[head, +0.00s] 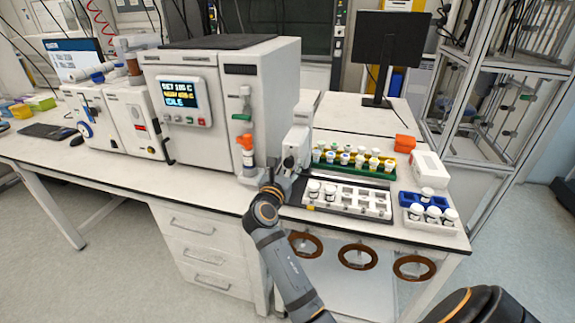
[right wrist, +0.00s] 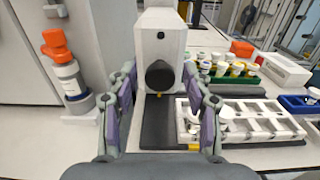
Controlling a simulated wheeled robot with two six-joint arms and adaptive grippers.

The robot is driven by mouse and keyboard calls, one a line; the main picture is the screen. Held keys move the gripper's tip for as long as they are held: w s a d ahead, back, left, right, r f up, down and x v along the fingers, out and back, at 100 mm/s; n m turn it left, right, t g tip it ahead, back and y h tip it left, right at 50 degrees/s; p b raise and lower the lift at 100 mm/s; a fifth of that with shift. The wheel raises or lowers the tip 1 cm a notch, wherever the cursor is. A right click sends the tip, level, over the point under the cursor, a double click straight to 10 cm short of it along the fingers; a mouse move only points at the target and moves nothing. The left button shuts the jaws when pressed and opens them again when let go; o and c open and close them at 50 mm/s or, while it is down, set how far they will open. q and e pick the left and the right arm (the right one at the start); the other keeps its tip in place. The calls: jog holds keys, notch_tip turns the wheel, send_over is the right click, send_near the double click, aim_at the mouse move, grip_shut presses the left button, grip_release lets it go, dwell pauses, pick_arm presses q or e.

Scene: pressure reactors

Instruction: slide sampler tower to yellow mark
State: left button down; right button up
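The sampler tower (head: 297,148) is a white upright block beside the large reactor, at the left end of a dark rail behind the vial tray. In the right wrist view the tower (right wrist: 160,35) fills the upper middle, with a round black knob (right wrist: 160,75) on its front. My right gripper (right wrist: 160,78) is open, its fingers on either side of the knob with gaps visible. In the head view the right gripper (head: 275,184) is just in front of the tower. A small yellow spot (head: 311,208) shows at the tray's front left; I cannot tell whether it is the mark. My left gripper is out of view.
The reactor (head: 225,100) with a lit display stands left of the tower. A white tray (head: 345,203) with a few vials lies to the right, before a green rack (head: 352,172) of several vials. A blue rack (head: 425,201) and an orange block (head: 404,143) are farther right.

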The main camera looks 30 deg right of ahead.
grip_shut()
jog(key=shift+d, duration=0.1)
jog(key=s+p, duration=0.1)
jog(key=s+d+p, duration=0.1)
jog(key=p, duration=0.1)
jog(key=shift+d+r, duration=0.3)
jog(key=shift+r, duration=0.05)
jog(key=s+d+p, duration=0.1)
jog(key=s, duration=0.1)
jog(key=s+d+p, duration=0.1)
jog(key=d, duration=0.1)
jog(key=shift+s+d+f+p, duration=0.1)
jog(key=shift+s+f+p, duration=0.25)
jog(key=shift+f+p, duration=0.05)
jog(key=shift+o, duration=1)
grip_release()
